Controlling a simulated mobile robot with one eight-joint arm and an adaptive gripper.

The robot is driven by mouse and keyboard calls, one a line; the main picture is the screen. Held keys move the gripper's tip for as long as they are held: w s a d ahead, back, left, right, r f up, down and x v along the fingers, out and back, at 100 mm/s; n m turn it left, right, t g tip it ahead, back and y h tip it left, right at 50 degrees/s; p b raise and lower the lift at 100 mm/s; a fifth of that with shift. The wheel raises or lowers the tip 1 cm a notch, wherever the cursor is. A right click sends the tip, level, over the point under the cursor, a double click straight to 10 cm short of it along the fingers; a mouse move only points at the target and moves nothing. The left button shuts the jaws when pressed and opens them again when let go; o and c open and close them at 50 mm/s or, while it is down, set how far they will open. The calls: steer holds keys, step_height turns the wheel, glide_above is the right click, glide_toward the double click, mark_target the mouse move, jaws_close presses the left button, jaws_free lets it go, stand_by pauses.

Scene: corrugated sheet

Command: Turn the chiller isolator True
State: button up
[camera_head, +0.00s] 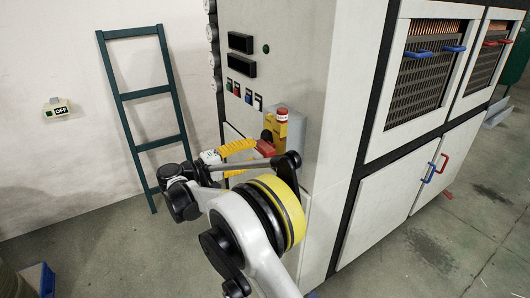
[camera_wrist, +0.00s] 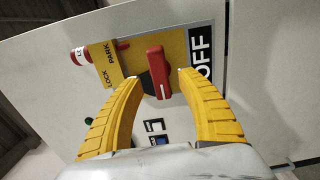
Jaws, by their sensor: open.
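The isolator has a red handle (camera_wrist: 158,72) on a yellow plate (camera_wrist: 174,45), beside a black OFF label (camera_wrist: 201,53). A yellow block (camera_wrist: 106,65) marked LOCK and PARK sits left of the handle, with a red, white-labelled pin (camera_wrist: 80,56) in it. In the head view the red handle (camera_head: 265,147) shows low on the cabinet's near face, below the yellow block (camera_head: 281,131). My gripper (camera_wrist: 160,77) is open, its yellow ribbed fingers on either side of the handle. Contact cannot be told. My arm partly hides the plate in the head view.
The grey cabinet (camera_head: 290,60) carries two dark displays (camera_head: 241,54) and several small switches (camera_head: 244,93) above the isolator. A green ladder (camera_head: 147,92) leans on the left wall, near a small OFF box (camera_head: 57,108). Open floor (camera_head: 440,240) lies at the right.

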mark_target(259, 150)
steer(key=shift+b+x, duration=0.45)
steer(key=shift+x, duration=1.85)
jaws_close()
